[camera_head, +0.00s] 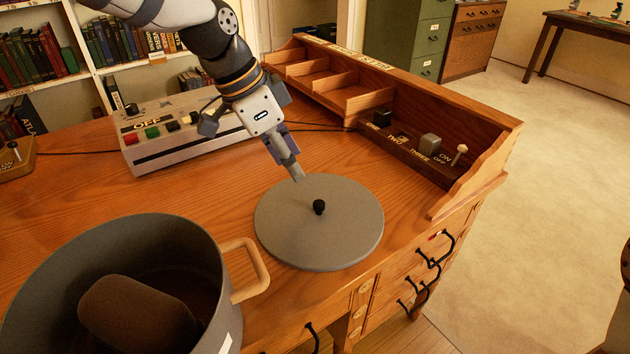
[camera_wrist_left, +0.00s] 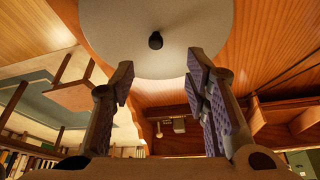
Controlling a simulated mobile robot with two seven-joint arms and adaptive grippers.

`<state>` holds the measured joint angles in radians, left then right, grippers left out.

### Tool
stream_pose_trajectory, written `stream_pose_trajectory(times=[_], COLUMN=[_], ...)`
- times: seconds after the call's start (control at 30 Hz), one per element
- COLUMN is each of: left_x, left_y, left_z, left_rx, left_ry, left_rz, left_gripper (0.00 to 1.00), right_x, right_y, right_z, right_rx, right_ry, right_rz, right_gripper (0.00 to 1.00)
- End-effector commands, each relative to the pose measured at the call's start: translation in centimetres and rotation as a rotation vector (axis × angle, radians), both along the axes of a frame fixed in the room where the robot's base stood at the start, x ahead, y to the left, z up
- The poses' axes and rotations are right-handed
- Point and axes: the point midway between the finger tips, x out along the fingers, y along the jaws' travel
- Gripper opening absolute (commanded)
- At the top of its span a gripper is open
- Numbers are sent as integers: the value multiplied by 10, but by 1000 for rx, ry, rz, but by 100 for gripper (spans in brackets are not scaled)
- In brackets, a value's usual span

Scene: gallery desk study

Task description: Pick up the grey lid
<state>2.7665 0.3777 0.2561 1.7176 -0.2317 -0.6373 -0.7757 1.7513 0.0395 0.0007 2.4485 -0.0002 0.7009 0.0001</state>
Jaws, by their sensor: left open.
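The grey lid (camera_head: 290,235) is a flat round disc with a small black knob (camera_head: 319,207) at its centre. It lies on the wooden desk, near the front edge. It also shows at the top of the left wrist view (camera_wrist_left: 200,35), with its knob (camera_wrist_left: 156,41) beyond the gap between the fingers. My left gripper (camera_head: 298,177) is above the lid's far edge, behind the knob, pointing down. In the left wrist view its fingers (camera_wrist_left: 160,82) are spread with nothing between them. My right gripper is not seen.
A large grey pot (camera_head: 225,285) with a wooden handle stands left of the lid, a dark brown object inside. A control box (camera_head: 180,150) with coloured buttons sits behind. A wooden organiser (camera_head: 480,150) with switches lines the back right. Drawers with black handles are below the desk's edge.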

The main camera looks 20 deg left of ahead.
Motion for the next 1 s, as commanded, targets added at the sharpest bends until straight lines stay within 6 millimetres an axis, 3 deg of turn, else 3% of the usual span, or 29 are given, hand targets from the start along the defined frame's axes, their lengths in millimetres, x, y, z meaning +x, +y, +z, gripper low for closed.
stream_pose_trajectory(times=[0.07, 0.3, 0.57, 0.73, 0.97, 1.0], left_x=[0, 11, 19, 27, 30, 30], left_y=[-1, -17, -27, -38, -41, -41], left_z=[-3, -53, -76, -107, -110, -109], left_rx=[1, 1, 1, 1, 1, 1], left_ry=[2, 10, 3, 6, -2, -2], left_rz=[-2, -2, -2, -1, 0, 0], left_gripper=[42, 42, 42, 42, 42, 33], right_x=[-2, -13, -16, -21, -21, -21], right_y=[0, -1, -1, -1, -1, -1], right_z=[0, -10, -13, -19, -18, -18], right_rx=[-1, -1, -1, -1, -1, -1], right_ry=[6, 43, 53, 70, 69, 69], right_rz=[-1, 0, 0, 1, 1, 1], right_gripper=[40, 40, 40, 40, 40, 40])
